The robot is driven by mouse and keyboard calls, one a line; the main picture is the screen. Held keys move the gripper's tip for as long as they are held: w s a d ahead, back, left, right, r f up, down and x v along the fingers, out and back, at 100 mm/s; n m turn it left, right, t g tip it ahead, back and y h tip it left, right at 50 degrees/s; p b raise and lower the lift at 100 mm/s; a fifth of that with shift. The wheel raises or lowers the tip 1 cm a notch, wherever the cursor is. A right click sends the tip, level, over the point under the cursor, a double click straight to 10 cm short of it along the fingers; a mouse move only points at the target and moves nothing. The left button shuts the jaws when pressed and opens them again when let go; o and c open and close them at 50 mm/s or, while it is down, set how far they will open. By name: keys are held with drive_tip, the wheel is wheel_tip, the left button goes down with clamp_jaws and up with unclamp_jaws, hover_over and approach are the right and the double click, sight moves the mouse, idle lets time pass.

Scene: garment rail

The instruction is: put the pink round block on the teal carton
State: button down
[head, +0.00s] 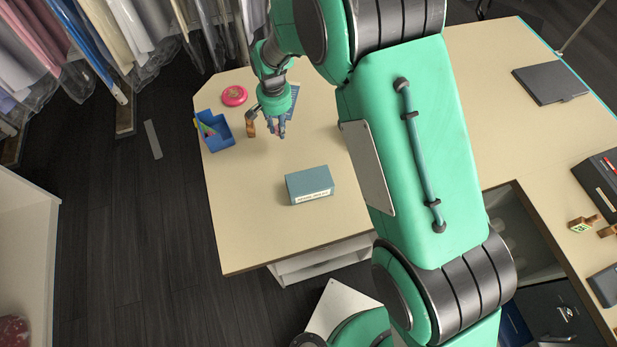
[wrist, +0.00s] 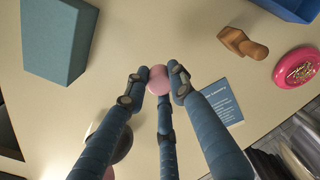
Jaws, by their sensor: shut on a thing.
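My gripper (wrist: 160,88) is shut on the pink round block (wrist: 159,76), which shows between its fingertips in the wrist view. In the head view my gripper (head: 278,134) is over the table's far left part, and the block is mostly hidden by the fingers. The teal carton (head: 309,184) lies on the table, nearer than my gripper and a little to its right, apart from it. The carton also shows at the upper left of the wrist view (wrist: 58,38). Its top is bare.
A blue bin (head: 217,133) with pens, a wooden stamp (head: 251,128) and a pink round tin (head: 234,95) stand near my gripper. A blue booklet (wrist: 214,103) lies on the table (head: 250,220). The table between gripper and carton is clear. Hanging garments (head: 135,30) are behind.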

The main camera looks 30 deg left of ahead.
drive_tip(key=shift+n, duration=0.3)
drive_tip(key=s+d, duration=0.3)
drive_tip(key=d, duration=0.1)
drive_tip(key=s+d+r, duration=0.1)
drive_tip(key=s+d, duration=0.2)
drive_tip(key=d, duration=0.2)
drive_tip(key=s+d+r, duration=0.1)
drive_tip(key=s+d, duration=0.3)
drive_tip(key=d, duration=0.1)
drive_tip(key=shift+d, duration=0.15)
drive_tip(key=s+d+b, duration=0.1)
drive_tip(key=s+d, duration=0.9)
drive_tip(key=d, duration=0.4)
drive_tip(key=shift+s+f+n, duration=0.25)
drive_tip(key=shift+s+n, duration=0.05)
drive_tip(key=shift+w+a, duration=0.1)
drive_tip(key=shift+a, duration=0.05)
drive_tip(key=p, duration=0.2)
hover_over(310, 180)
drive_tip(key=shift+a+f, duration=0.1)
drive_tip(key=shift+f, duration=0.65)
drive_tip(key=shift+f, duration=1.75)
drive_tip(key=shift+f, duration=0.15)
